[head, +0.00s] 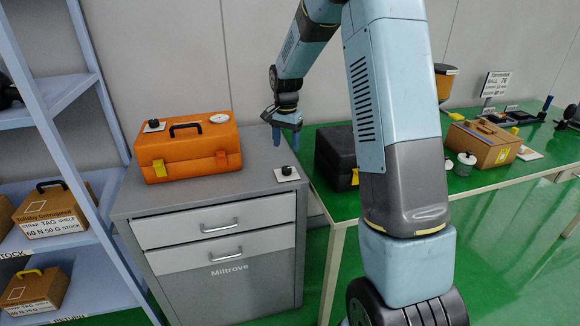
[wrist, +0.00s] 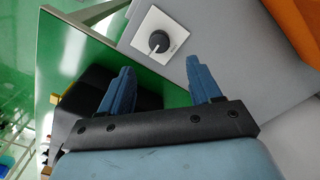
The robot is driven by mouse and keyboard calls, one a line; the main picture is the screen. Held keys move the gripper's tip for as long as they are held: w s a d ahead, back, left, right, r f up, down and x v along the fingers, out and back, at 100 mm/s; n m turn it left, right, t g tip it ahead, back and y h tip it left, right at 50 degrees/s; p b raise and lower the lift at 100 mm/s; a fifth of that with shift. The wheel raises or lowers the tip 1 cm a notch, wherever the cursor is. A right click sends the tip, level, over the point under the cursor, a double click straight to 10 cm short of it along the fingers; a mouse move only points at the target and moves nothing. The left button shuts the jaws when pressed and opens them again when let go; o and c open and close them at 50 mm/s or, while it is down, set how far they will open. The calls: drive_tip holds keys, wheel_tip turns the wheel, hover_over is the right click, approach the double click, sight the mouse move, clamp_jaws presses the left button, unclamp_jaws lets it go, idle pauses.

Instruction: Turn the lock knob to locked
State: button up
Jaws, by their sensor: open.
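A black round knob (head: 287,170) on a small white square plate (head: 280,178) sits on the grey cabinet top near its front right corner. In the wrist view the knob (wrist: 159,41) shows a white pointer line toward the plate's lower-left side; the small lettering on the plate (wrist: 148,22) is too blurred to read. My gripper (head: 286,141) is open and empty, fingers down, above and behind the knob. In the wrist view the knob lies beyond the gap between the blue fingertips (wrist: 158,68), apart from them.
An orange case (head: 188,150), with another black knob (head: 153,125) and a dial on top, stands left on the cabinet (head: 225,190). A black case (head: 335,155) sits on the green table at right. Blue shelves (head: 60,110) stand left. The cabinet top around the knob is clear.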

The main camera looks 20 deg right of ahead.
sight(287, 168)
wheel_tip(287, 168, down, 10)
drive_tip(key=shift+r, duration=0.1)
idle(0.4)
